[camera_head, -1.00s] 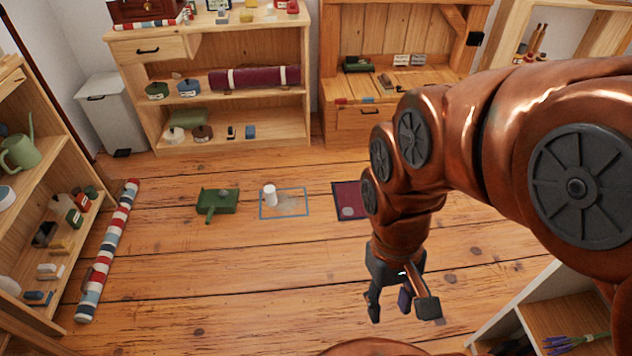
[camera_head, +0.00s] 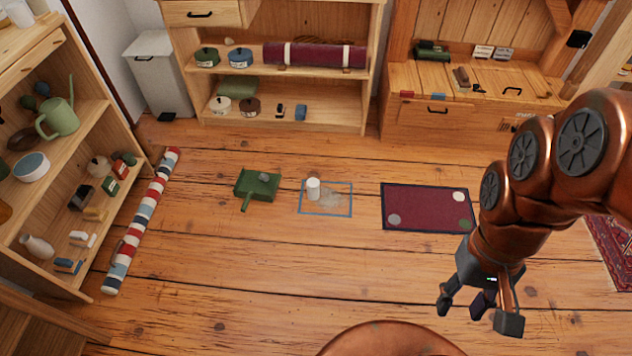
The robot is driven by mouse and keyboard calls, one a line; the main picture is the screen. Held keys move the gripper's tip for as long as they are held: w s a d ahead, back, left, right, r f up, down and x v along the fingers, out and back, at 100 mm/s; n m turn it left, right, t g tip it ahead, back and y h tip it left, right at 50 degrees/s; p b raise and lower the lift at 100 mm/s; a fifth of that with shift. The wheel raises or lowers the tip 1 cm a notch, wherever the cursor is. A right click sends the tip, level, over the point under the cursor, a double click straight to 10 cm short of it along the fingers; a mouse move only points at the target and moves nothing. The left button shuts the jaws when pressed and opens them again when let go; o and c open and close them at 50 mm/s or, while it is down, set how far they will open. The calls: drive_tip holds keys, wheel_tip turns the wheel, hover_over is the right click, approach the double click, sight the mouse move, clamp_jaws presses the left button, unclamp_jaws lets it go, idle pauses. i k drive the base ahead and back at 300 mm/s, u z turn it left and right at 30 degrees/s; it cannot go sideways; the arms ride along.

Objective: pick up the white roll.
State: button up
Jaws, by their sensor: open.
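The white roll (camera_head: 313,189) is a small white cylinder on the wooden floor, at the upper left part of a blue-outlined rectangle (camera_head: 326,213). A greyish patch (camera_head: 331,199) lies beside it inside the outline. My gripper (camera_head: 482,312) is open and empty, pointing down at the lower right of the view. It is apart from the roll, to the right of it and nearer to me.
A green dustpan-like tray (camera_head: 256,185) lies left of the roll. A dark red mat (camera_head: 427,209) with several round spots lies right of it. A striped long roll (camera_head: 141,222) lies by the left shelf (camera_head: 98,125). Floor in front is clear.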

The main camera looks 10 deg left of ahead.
sight(313, 183)
drive_tip(key=u, duration=0.6)
drive_tip(key=i, duration=0.8)
drive_tip(key=u, duration=0.9)
